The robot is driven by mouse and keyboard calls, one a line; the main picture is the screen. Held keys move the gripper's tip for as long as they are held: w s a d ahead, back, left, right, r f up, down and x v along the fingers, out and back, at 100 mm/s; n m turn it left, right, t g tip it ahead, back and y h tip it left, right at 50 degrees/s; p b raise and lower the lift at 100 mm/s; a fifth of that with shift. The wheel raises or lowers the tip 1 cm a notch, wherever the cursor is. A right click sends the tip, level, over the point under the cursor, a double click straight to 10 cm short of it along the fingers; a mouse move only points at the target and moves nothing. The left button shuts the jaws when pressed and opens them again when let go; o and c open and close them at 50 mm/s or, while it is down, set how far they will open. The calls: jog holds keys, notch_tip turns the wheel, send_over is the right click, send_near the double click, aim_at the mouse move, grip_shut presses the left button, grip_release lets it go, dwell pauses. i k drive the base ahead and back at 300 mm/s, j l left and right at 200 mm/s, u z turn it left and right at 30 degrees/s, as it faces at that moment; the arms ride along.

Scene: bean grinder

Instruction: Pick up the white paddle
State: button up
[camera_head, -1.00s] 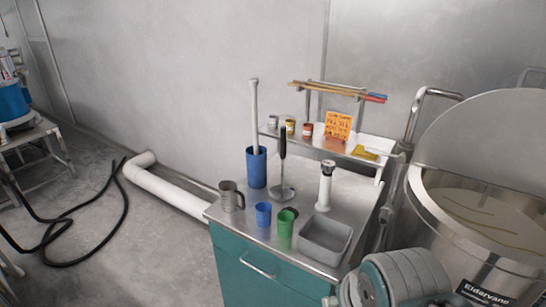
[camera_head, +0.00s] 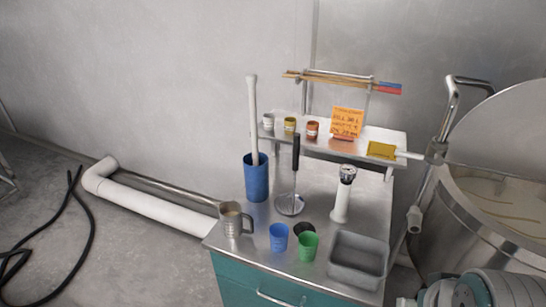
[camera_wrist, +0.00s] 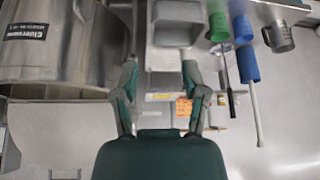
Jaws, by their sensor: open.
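The white paddle (camera_head: 253,115) is a long white shaft standing nearly upright in a tall blue container (camera_head: 257,180) on the steel-topped cabinet; its lower end is hidden inside. In the wrist view, the white paddle (camera_wrist: 257,115) extends from the blue container (camera_wrist: 247,66) at the right, well apart from my gripper. My gripper (camera_wrist: 160,70) is open and empty, its two fingers spread with a gap between them.
A mug (camera_head: 235,219), blue cup (camera_head: 279,237), green cup (camera_head: 308,246), steel ladle (camera_head: 290,204), white-handled tool (camera_head: 343,195) and grey tray (camera_head: 357,260) crowd the cabinet. A shelf (camera_head: 330,145) holds small jars. A large steel vat (camera_head: 445,215) stands at right.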

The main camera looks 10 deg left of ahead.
aim_at(251, 80)
jog(key=i+j+z, duration=0.1)
jog(key=j, duration=0.5)
jog(key=i+j, duration=0.15)
jog(key=j, duration=0.5)
jog(key=i+j+z, duration=0.15)
jog(key=j, duration=1.1)
jog(key=i+z, duration=0.05)
